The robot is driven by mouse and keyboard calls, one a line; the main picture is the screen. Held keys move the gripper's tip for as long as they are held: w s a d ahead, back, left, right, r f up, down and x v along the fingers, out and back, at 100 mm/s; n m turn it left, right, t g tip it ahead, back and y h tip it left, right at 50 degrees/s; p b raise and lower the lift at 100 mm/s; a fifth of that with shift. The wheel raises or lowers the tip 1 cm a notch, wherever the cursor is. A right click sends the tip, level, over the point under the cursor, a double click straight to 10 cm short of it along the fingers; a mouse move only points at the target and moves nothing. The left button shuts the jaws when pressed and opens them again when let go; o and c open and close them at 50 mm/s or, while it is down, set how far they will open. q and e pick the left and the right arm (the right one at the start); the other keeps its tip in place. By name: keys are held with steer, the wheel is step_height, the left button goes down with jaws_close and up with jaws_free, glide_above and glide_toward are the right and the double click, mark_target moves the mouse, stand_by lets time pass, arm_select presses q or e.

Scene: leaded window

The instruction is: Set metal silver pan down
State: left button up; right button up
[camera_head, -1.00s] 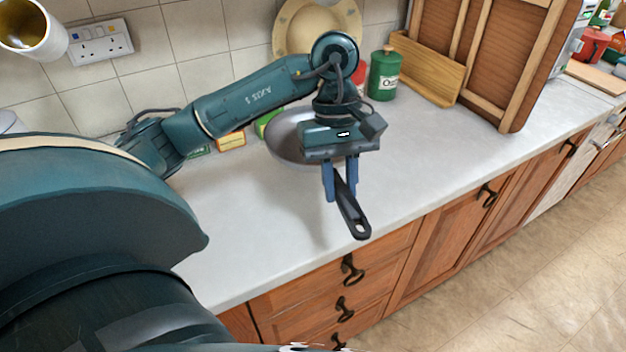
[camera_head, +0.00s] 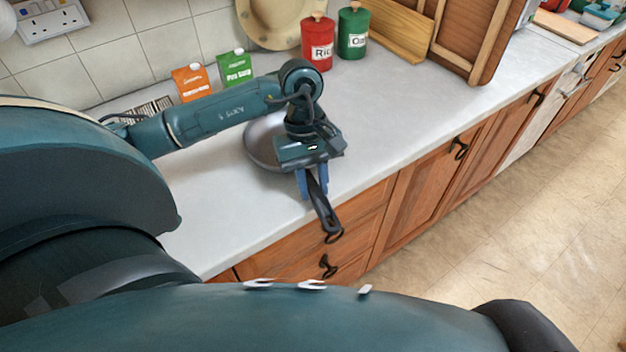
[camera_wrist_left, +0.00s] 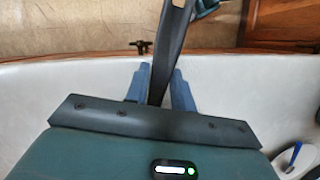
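The metal silver pan (camera_head: 262,143) is low over the grey counter, its round body partly hidden by my left arm. I cannot tell whether its base touches the counter. My left gripper (camera_head: 313,190) is shut on the pan's black handle (camera_head: 324,213), which points toward the front edge and sticks out past it. In the left wrist view the handle (camera_wrist_left: 172,45) runs between the two blue fingers of the gripper (camera_wrist_left: 160,85), which press close on both sides. My right gripper is not in view.
An orange carton (camera_head: 192,82) and a green carton (camera_head: 235,68) stand behind the pan. Red (camera_head: 318,42) and green (camera_head: 353,32) canisters stand farther right. The counter (camera_head: 400,118) is clear right of the pan. A blue-and-white object (camera_wrist_left: 293,157) shows in the left wrist view.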

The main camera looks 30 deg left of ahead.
mark_target(307, 173)
arm_select(q)
steer(key=o, duration=0.4)
steer(key=shift+r, duration=0.15)
steer(key=b+v, duration=0.2)
steer(key=v, duration=1)
